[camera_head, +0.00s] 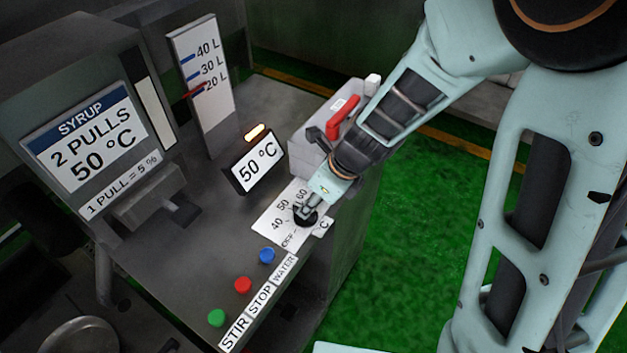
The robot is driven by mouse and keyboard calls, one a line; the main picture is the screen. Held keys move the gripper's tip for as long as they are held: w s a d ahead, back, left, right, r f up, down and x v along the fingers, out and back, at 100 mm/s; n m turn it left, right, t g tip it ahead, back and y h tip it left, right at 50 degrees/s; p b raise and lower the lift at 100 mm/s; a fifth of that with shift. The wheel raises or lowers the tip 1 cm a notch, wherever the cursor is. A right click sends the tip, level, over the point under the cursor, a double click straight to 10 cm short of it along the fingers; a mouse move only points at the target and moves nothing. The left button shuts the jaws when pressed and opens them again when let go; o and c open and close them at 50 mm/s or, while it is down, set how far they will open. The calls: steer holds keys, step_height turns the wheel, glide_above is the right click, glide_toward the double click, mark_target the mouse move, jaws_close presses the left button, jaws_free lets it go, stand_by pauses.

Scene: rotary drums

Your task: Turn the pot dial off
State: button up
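The dark dial knob (304,216) sits on this plate. My gripper (307,211) is right at the knob, coming down from the upper right. The gripper and the arm hide part of the knob and the plate's right side. I cannot tell whether the fingers are closed on the knob or where its pointer stands. A small display (256,163) behind the dial reads 50 °C, with a lit orange lamp (256,131) above it.
Blue (267,255), red (243,285) and green (216,317) buttons line the console's front edge, near the dial. A grey box with a red lever (342,118) stands close to my wrist. A level gauge (205,85) and a syrup dispenser (88,135) stand to the left.

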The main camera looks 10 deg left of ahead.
mark_target(313, 218)
steer(key=shift+b+x, duration=0.3)
steer(key=shift+x, duration=1.45)
jaws_close()
